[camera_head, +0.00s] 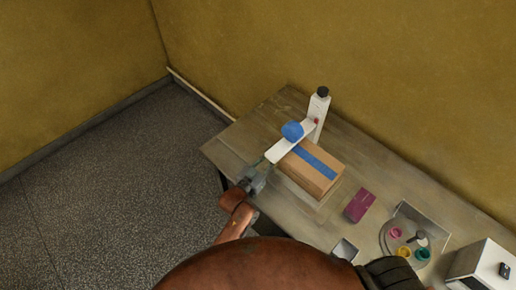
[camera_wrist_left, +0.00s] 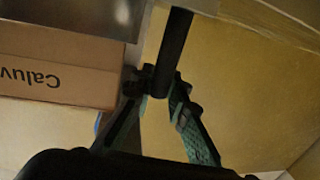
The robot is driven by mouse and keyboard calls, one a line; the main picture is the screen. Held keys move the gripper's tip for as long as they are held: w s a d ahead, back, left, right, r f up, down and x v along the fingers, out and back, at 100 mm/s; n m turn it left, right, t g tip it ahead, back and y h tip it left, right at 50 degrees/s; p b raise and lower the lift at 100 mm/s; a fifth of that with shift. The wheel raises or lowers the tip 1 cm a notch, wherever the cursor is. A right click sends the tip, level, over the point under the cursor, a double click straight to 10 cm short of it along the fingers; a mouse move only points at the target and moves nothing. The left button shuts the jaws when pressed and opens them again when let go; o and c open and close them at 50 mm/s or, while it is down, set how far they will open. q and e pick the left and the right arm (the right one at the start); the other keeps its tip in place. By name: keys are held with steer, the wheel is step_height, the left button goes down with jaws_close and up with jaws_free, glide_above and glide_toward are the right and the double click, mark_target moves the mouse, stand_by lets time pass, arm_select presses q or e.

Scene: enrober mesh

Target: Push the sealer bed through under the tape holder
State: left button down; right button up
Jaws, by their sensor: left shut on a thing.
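The tape holder (camera_head: 290,141) is a white arm with a blue tape roll (camera_head: 292,131), reaching out from a white post (camera_head: 318,112) with a black knob. A cardboard box (camera_head: 318,176) with a blue strip along its top lies beside and partly under this arm. The box (camera_wrist_left: 55,70) also shows in the left wrist view, its lettering upside down. The sealer bed is mostly hidden beneath the box. My left gripper (camera_head: 256,179) is at the near left side of the box, close to the holder's free end. Its fingers (camera_wrist_left: 155,88) are shut on a dark rod (camera_wrist_left: 172,50). My right gripper is out of view.
On the wooden table (camera_head: 240,142), a purple packet (camera_head: 359,205) lies right of the box. Further right are a round tray (camera_head: 388,246) with coloured pots and a white box-shaped unit (camera_head: 485,266). The yellow wall (camera_head: 400,90) runs behind. The table's left end is clear.

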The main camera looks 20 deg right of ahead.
arm_select(q)
steer(key=shift+s+d+f, duration=0.2)
steer(key=shift+s+d, duration=0.05)
steer(key=c, duration=2.2)
jaws_free()
steer(key=shift+o, duration=0.2)
steer(key=shift+a, duration=0.1)
steer(key=shift+s+a, duration=0.1)
steer(key=shift+a, duration=0.05)
steer(key=v, duration=1.1)
steer(key=shift+s+a, duration=0.25)
steer(key=shift+r, duration=0.1)
